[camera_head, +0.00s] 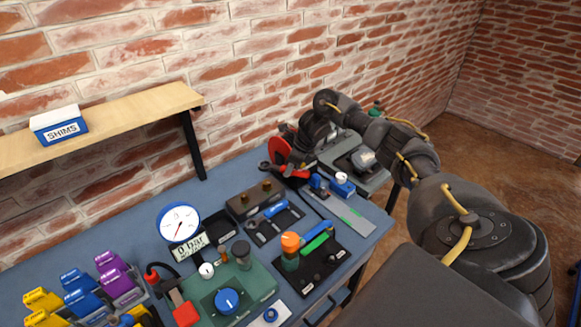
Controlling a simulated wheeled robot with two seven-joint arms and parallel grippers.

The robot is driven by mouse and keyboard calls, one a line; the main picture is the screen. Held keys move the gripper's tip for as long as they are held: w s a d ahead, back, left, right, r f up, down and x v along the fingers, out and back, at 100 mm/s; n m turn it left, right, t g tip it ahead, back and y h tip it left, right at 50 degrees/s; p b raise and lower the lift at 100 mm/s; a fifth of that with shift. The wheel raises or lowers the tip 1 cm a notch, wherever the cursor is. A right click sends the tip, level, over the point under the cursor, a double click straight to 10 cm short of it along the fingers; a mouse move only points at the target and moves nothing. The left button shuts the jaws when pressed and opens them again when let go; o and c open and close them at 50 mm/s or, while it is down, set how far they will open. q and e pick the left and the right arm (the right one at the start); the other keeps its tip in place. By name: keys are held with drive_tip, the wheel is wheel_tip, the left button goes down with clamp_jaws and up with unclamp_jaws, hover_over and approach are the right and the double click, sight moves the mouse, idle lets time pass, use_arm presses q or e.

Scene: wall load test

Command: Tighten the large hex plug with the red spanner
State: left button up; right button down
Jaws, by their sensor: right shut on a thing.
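My right arm comes in from the right, and its gripper (291,166) is at the far end of the bench, near the brick wall. It is shut on a red thing (279,149) that looks like the red spanner; the gripper hides much of it. A dark rounded end shows just left of the fingers. Two brass-coloured plugs (266,186) stand on a dark block (254,201) in front of and left of the gripper, apart from it. I cannot tell which is the large hex plug. My left gripper is out of view.
A pressure gauge (179,222) and a green unit with a blue knob (227,301) stand on the blue bench. A black tray (313,262) with an orange-topped item is at the front. Coloured bins (82,284) are at left. A wooden shelf (120,113) holds a shims box (59,124).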

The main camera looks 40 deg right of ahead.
drive_tip(key=shift+f, duration=0.1)
wheel_tip(320, 180, down, 6)
drive_tip(key=b, duration=0.4)
idle(0.5)
drive_tip(key=shift+b, duration=0.55)
idle(0.7)
drive_tip(key=shift+f+b, duration=1.15)
drive_tip(key=shift+f, duration=0.2)
idle(0.9)
drive_tip(key=shift+a, duration=0.1)
idle(0.4)
